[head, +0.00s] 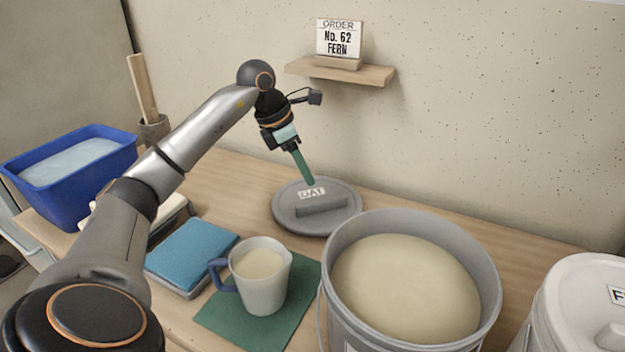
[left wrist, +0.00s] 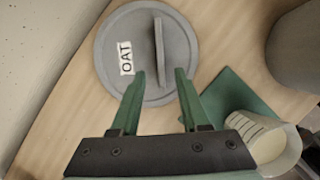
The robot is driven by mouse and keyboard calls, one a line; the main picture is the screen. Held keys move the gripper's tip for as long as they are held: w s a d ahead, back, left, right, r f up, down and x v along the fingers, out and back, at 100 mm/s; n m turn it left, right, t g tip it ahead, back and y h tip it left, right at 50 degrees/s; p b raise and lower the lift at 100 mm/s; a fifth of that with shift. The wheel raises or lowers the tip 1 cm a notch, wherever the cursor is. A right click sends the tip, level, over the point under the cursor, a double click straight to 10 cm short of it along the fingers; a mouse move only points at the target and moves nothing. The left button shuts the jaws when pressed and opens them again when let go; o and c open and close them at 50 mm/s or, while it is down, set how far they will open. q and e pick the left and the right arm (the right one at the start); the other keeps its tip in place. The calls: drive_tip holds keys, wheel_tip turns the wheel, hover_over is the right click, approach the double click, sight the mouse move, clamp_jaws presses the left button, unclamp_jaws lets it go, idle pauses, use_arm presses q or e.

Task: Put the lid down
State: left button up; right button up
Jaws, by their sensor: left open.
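The round grey lid (head: 283,214) labelled OAT lies flat on the wooden table behind the open bucket, its bar handle (head: 322,205) upward. It also shows in the left wrist view (left wrist: 114,45), with the handle upright across its middle. My left gripper (head: 311,183) is just above the lid, pointing down. In the left wrist view its green fingers (left wrist: 160,75) are apart, one on each side of the near end of the handle, with nothing held. I cannot tell whether they touch the handle. My right gripper is not in view.
An open grey bucket (head: 338,312) of cream glaze stands in front of the lid. A jug (head: 262,290) stands on a green mat (head: 225,325), beside a blue sponge (head: 190,253). A blue tub (head: 85,185) is at left, a lidded white bucket (head: 575,310) at right. A shelf (head: 350,72) holds an order card.

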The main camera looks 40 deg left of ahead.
use_arm(q)
drive_tip(key=shift+v, duration=1.2)
